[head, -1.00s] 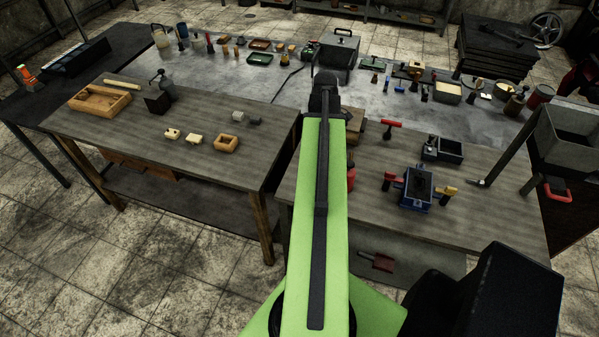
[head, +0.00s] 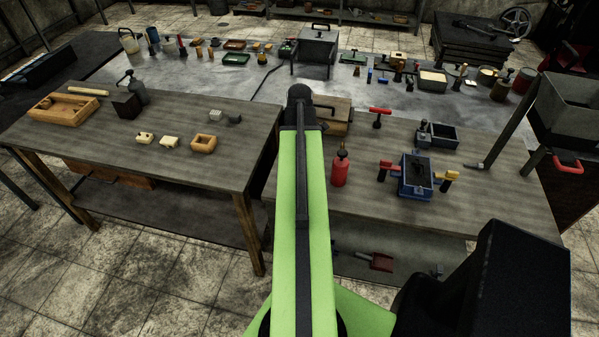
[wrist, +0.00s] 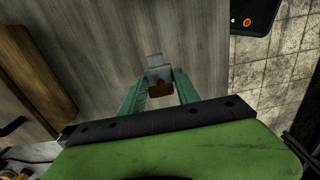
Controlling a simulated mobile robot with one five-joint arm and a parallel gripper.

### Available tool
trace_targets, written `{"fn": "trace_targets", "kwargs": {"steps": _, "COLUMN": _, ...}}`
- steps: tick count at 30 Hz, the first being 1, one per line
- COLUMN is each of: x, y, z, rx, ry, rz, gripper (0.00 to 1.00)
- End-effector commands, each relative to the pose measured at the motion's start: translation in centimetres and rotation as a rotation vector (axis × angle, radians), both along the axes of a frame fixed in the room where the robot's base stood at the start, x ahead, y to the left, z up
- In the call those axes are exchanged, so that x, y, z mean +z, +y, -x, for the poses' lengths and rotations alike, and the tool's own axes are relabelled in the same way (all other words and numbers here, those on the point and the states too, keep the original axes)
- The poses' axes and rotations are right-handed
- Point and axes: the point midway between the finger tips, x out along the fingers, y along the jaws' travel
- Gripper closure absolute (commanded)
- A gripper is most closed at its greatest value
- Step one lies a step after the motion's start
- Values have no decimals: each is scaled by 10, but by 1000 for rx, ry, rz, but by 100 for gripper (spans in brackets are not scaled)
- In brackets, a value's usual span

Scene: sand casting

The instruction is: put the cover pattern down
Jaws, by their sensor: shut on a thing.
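In the wrist view my gripper (wrist: 160,88) has its two green fingers closed on a small piece, the cover pattern (wrist: 158,73). It looks light grey with a brown part nearer the camera. A grey wooden tabletop lies beneath it; I cannot tell whether the piece touches it. In the head view the gripper and the held piece are hidden behind my green arm, whose end is over the near edge area of the workbench.
A wooden box (head: 335,122) is right of my arm's end. A red bottle (head: 341,166) and blue flask (head: 416,178) stand on the right bench (head: 470,205). The left bench (head: 70,150) holds small cream pieces (head: 168,142). A black button panel (wrist: 258,14) shows over the floor.

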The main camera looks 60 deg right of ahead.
Motion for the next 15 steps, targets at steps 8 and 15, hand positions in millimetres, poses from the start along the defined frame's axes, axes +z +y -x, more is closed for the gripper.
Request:
{"fn": "trace_targets", "kwargs": {"steps": 8, "x": -30, "y": 0, "z": 0, "rx": -1, "ry": 0, "rz": 0, "gripper": 85}}
{"fn": "trace_targets", "kwargs": {"steps": 15, "x": -36, "y": 0, "z": 0, "rx": -1, "ry": 0, "rz": 0, "gripper": 85}}
